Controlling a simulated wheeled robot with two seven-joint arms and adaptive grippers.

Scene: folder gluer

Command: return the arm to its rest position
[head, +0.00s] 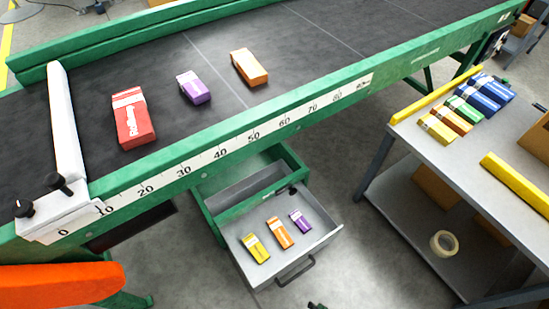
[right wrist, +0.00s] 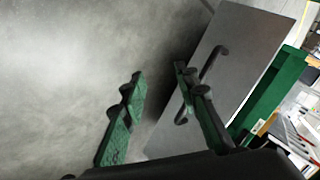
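My right gripper (right wrist: 159,76) is open and empty in the right wrist view, its two green-and-black fingers apart. Only a small dark tip of the right gripper (head: 316,305) shows at the bottom edge of the head view. It is below the open drawer (head: 325,236) and apart from it. In the right wrist view, the grey drawer front (right wrist: 255,45) and its dark handle (right wrist: 215,62) appear behind the right finger. My left gripper is in neither view.
The drawer holds yellow, orange and purple boxes. Red, purple and orange boxes lie on the dark belt (head: 330,60). A grey cart (head: 470,160) with several boxes stands at right. An orange surface (head: 60,284) is at lower left. Floor (head: 375,270) is clear between drawer and cart.

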